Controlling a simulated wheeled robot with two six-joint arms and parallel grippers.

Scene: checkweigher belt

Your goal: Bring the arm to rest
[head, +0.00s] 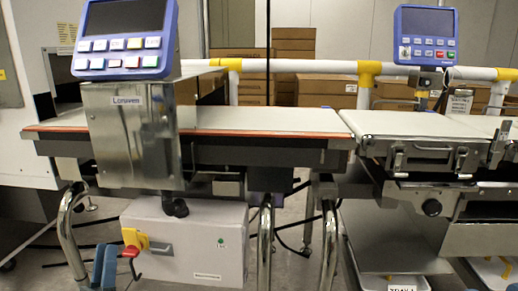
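My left gripper (105,266) shows at the bottom left edge as blue finger parts, low in front of the belt machine. Its fingers look close together, and I cannot tell whether they are open or shut. I see nothing held in it. A yellow handle (133,238) and a red lever (130,252) on the white box show just to its right; I cannot tell whether they touch the gripper. My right gripper is not in view.
The belt conveyor (260,121) crosses the middle, empty, with a steel cabinet and blue control panel (124,40) at left. A second belt section (405,124) stands at right. A white box (195,250) and bent steel legs (72,235) are below. Cartons (293,50) stand behind.

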